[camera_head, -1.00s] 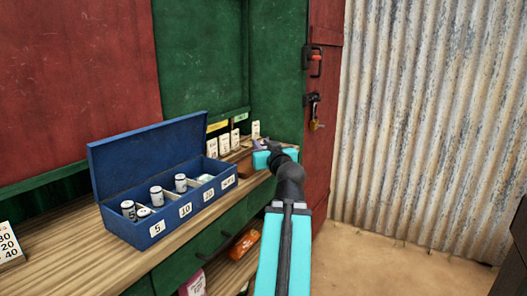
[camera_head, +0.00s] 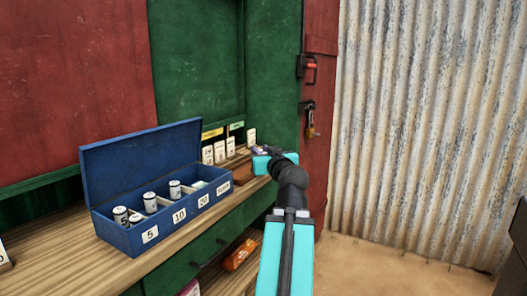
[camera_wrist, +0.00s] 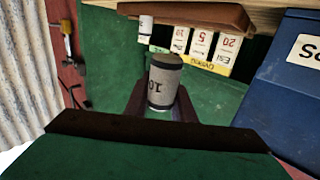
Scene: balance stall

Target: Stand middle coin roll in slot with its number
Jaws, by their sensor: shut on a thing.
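My gripper (camera_wrist: 162,105) is shut on a grey coin roll (camera_wrist: 163,82) with a dark end and the number 10, which looks upside down in the wrist view. In the head view my gripper (camera_head: 262,152) is above the counter, right of the box; the roll is hard to make out there. The blue cash box (camera_head: 150,240) stands open on the counter, with slot labels 5 (camera_head: 150,234), 10 (camera_head: 179,216) and 50 (camera_head: 203,201), and a fourth label that is too small to read. Several pale rolls (camera_head: 150,202) stand in its slots.
Price cards (camera_head: 219,151) stand in a row behind my gripper. A brown block (camera_head: 243,173) lies between box and gripper. The box lid (camera_head: 140,160) stands up at the back. A red door with a padlock (camera_head: 310,131) is to the right.

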